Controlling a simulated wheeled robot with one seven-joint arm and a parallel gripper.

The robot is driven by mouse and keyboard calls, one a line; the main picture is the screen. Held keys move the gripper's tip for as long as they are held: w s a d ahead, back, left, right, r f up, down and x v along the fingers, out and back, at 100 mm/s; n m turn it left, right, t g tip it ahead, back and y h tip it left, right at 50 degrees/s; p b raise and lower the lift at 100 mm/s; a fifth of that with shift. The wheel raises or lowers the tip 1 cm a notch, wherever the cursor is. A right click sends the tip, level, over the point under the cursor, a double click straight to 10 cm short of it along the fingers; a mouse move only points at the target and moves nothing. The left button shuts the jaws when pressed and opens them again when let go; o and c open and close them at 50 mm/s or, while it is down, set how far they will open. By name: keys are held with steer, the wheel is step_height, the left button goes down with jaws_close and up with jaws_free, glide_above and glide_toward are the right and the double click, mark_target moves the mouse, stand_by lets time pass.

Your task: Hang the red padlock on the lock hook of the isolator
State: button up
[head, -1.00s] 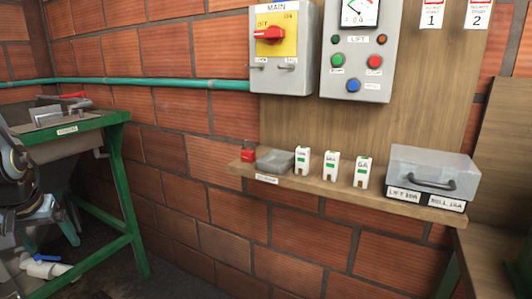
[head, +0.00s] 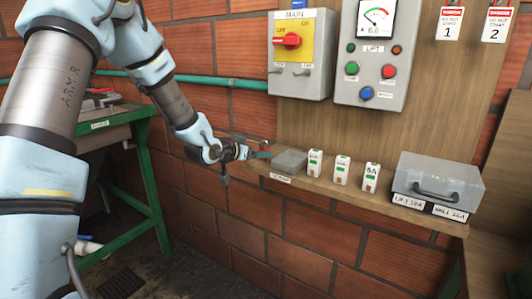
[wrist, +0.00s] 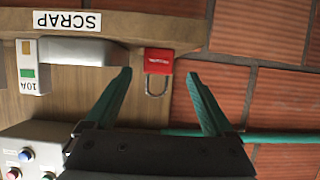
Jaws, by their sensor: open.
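The red padlock (wrist: 158,60) is in the wrist view, which looks turned over, with its metal shackle pointing down the picture. It is at the end of the wooden shelf, between the open green fingertips of my gripper (wrist: 160,76). I see gaps on both sides, so the fingers do not hold it. In the head view my gripper (head: 260,154) is at the shelf's left end and mostly hides the padlock. The grey isolator (head: 299,85), with a red knob on yellow, is on the wall above. Two small metal hooks stick out below its yellow plate; their labels are too small to read.
Right of the padlock the shelf (head: 385,206) holds a grey scrap tray (head: 289,161), several white fuse blocks (head: 341,170) and a grey lidded box (head: 440,180). A lift control box (head: 370,90) is right of the isolator. A green pipe (head: 235,82) runs along the brick wall.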

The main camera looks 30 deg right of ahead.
mark_target(264, 150)
steer(key=shift+p+x, duration=1.45)
steer(key=shift+x, duration=1.35)
steer(key=shift+s, duration=0.15)
jaws_close()
